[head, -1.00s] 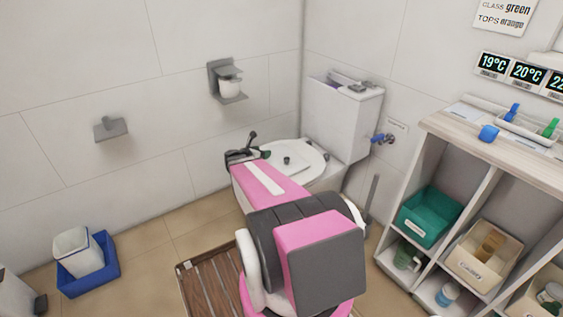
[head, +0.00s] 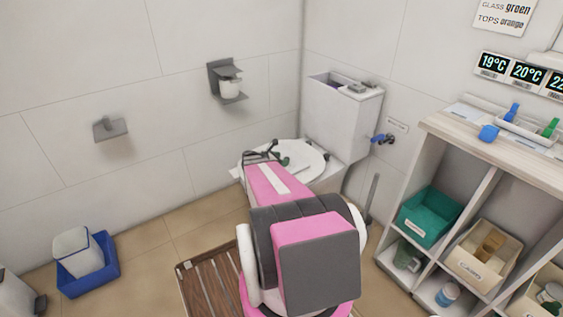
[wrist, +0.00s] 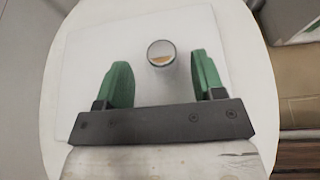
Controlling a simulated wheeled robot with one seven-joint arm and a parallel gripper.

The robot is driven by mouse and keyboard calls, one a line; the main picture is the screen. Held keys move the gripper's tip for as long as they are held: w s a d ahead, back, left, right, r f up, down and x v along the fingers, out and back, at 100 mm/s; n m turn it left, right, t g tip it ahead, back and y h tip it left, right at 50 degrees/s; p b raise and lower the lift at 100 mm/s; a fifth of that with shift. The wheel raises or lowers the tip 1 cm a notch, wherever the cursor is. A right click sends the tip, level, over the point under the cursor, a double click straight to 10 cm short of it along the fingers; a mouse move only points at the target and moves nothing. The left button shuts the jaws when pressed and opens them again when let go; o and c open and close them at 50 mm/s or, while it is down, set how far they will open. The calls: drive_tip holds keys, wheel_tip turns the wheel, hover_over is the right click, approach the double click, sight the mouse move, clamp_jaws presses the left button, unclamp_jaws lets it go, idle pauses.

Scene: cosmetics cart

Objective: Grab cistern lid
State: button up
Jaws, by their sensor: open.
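The cistern lid (wrist: 95,45) is a flat white square plate with a round knob (wrist: 161,53) with a brownish centre. It lies on the closed oval toilet seat cover (wrist: 52,90), apart from the cistern (head: 338,118), whose top is open. My gripper (wrist: 163,80) is open above the lid, its green fingers on either side and a little short of the knob. I cannot tell whether the fingers touch the plate. In the head view my gripper (head: 266,157) is over the toilet and hides the knob.
A blue valve (head: 383,138) is on the wall right of the cistern. A shelf unit (head: 430,140) with bins stands at the right. A paper holder (head: 227,82) is on the wall behind. A blue tub (head: 88,279) and a slatted wooden mat (head: 205,290) are on the floor.

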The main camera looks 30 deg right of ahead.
drive_tip(key=x, duration=0.4)
drive_tip(key=shift+s+r, duration=0.1)
drive_tip(key=shift+c, duration=0.4)
clamp_jaws()
drive_tip(key=shift+r, duration=0.1)
